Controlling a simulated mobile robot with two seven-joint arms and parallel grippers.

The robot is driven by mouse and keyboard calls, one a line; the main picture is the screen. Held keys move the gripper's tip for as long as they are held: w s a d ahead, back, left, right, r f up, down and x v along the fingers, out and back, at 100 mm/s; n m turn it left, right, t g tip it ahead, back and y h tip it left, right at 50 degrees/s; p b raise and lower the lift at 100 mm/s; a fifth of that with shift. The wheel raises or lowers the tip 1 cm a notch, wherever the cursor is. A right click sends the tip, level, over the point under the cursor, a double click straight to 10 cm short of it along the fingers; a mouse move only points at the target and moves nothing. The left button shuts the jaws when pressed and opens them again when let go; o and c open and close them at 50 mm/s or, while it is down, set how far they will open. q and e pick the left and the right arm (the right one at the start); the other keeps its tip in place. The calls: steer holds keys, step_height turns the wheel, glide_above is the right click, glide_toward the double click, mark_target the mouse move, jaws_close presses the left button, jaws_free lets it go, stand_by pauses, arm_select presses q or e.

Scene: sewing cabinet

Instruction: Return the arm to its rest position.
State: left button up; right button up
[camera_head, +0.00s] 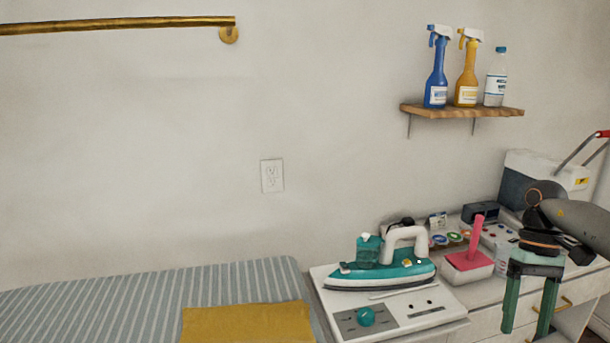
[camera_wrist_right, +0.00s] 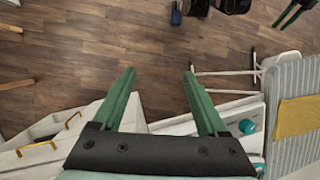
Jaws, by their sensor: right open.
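My right arm (camera_head: 570,217) comes in from the right edge of the head view. My right gripper (camera_head: 530,333) hangs from it with its green fingers pointing down, in front of the white cabinet. It is open, with nothing between the fingers. In the right wrist view my right gripper (camera_wrist_right: 160,74) shows both fingers spread, with only the wooden floor (camera_wrist_right: 150,50) beyond the tips. A dark green part at the top right of that view looks like my left gripper (camera_wrist_right: 291,14); it is cut off and too small to judge its jaws.
A teal iron (camera_head: 390,272) sits on its white station (camera_head: 425,320), left of my right gripper. A pink-handled item (camera_head: 470,258) stands behind the gripper. The cabinet (camera_head: 490,325) has brass handles. A striped ironing board (camera_head: 90,305) carries a yellow cloth (camera_head: 248,325). A wall shelf (camera_head: 455,112) holds bottles.

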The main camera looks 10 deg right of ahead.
steer(key=w+a+f+m+t+y, duration=0.1)
steer(key=a+f+m+t+y, duration=0.6)
steer(key=a+m, duration=0.55)
steer(key=w+a+f+m+t+y, duration=0.1)
steer(key=a+f+m+t+y, duration=0.25)
steer(key=a+f+m, duration=0.8)
steer(key=s+d+f+m+t+h, duration=0.1)
steer(key=s+d+f+m+h, duration=0.6)
steer(key=m, duration=1.1)
steer(key=s+d+f+m+t+h, duration=0.1)
steer(key=s+d+f+m+h, duration=0.4)
steer(key=s+d+m, duration=0.85)
steer(key=w+a+f+m+y, duration=0.2)
steer(key=a+m, duration=1.1)
steer(key=a, duration=1)
steer(key=shift+t, duration=0.45)
step_height(320, 180, up, 5)
steer(key=p, duration=0.5)
steer(key=shift+w+r, duration=0.1)
